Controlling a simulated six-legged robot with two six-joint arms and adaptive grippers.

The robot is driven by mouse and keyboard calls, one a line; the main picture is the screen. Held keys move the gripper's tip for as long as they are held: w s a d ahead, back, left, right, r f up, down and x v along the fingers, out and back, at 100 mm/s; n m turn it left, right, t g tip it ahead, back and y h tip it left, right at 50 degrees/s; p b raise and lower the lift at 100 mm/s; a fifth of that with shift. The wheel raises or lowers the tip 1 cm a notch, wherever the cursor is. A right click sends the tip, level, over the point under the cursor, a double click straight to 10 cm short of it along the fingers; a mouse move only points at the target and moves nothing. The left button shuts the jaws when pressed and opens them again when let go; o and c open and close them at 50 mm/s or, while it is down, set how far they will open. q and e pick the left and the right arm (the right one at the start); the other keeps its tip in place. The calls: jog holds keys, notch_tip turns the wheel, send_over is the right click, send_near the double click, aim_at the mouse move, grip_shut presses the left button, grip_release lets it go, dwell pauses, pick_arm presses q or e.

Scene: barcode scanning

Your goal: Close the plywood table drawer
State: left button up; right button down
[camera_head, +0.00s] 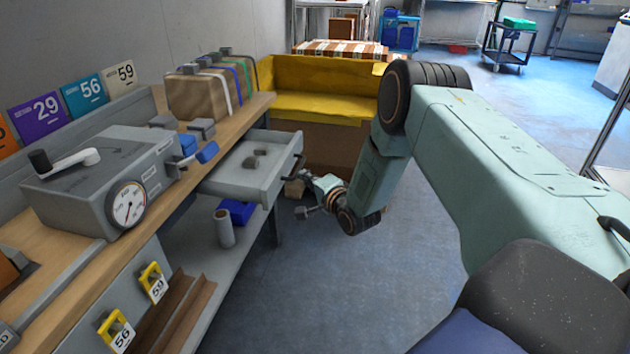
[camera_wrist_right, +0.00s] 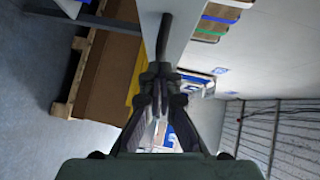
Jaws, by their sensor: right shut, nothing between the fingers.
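The light grey drawer (camera_head: 240,180) of the plywood-topped table (camera_head: 90,262) is pulled out toward the aisle in the head view, with a few small grey items inside. Its dark bar handle (camera_head: 294,168) is on the front face; the handle also shows in the right wrist view (camera_wrist_right: 163,35). My right gripper (camera_head: 306,180) is low, just outside the drawer front by the handle. In the right wrist view its fingers (camera_wrist_right: 157,72) are together and empty, their tips close to the handle's end; contact is unclear. My left gripper is in neither view.
A yellow-lined box (camera_head: 318,75) stands beyond the drawer. A blue bin (camera_head: 237,211) and a roll (camera_head: 224,228) sit on the lower shelf. The floor (camera_head: 330,290) is open.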

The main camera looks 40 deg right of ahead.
aim_at(243, 176)
jog(key=shift+w, duration=0.1)
jog(key=w+a+b, duration=0.3)
jog(key=w+a, duration=0.1)
jog(key=w+a+b, duration=0.3)
jog(key=w, duration=0.1)
jog(key=shift+w+a+f+b, duration=0.2)
jog(key=shift+w+a+b, duration=0.15)
jog(key=shift+b, duration=0.05)
jog(key=w+a+b, duration=0.1)
jog(key=w, duration=0.1)
jog(key=w+a+b, duration=0.1)
jog(key=w+a, duration=0.1)
jog(key=shift+w+a+r, duration=0.15)
jog(key=shift+w+a, duration=0.05)
jog(key=shift+a, duration=0.1)
jog(key=shift+w+a, duration=0.2)
jog(key=shift+w, duration=0.05)
jog(key=shift+w+a+r, duration=0.15)
jog(key=shift+a+r, duration=0.05)
jog(key=shift+r, duration=0.05)
jog(key=shift+a+r, duration=0.1)
jog(key=shift+r, duration=0.05)
